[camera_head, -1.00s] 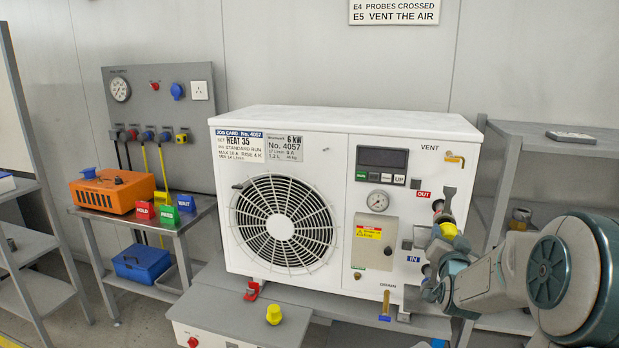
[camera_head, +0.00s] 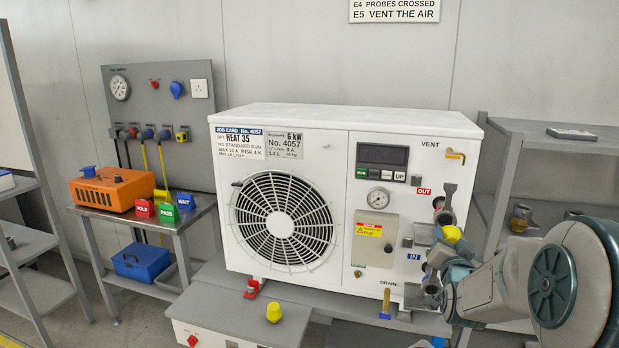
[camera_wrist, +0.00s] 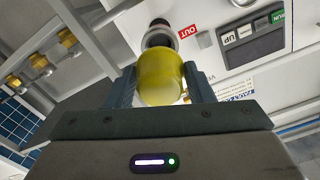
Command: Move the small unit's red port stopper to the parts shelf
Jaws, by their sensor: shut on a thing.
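The white unit (camera_head: 340,120) stands on a grey bench. Its OUT port (camera_head: 439,204) is on the right of its front, and also shows in the wrist view (camera_wrist: 159,30). The port's end looks dark with a reddish tint; I cannot tell if a stopper sits in it. My gripper (camera_head: 436,262) is in front of the port side, shut on a yellow stopper (camera_wrist: 160,80), which also shows in the head view (camera_head: 452,234). The stopper appears apart from the port. A grey shelf (camera_head: 540,135) stands at the right.
A red fitting (camera_head: 251,289) is at the unit's left foot. A flat dark item (camera_head: 571,134) lies on the right shelf's top, otherwise clear. A side table (camera_head: 205,207) holds an orange case (camera_head: 112,190).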

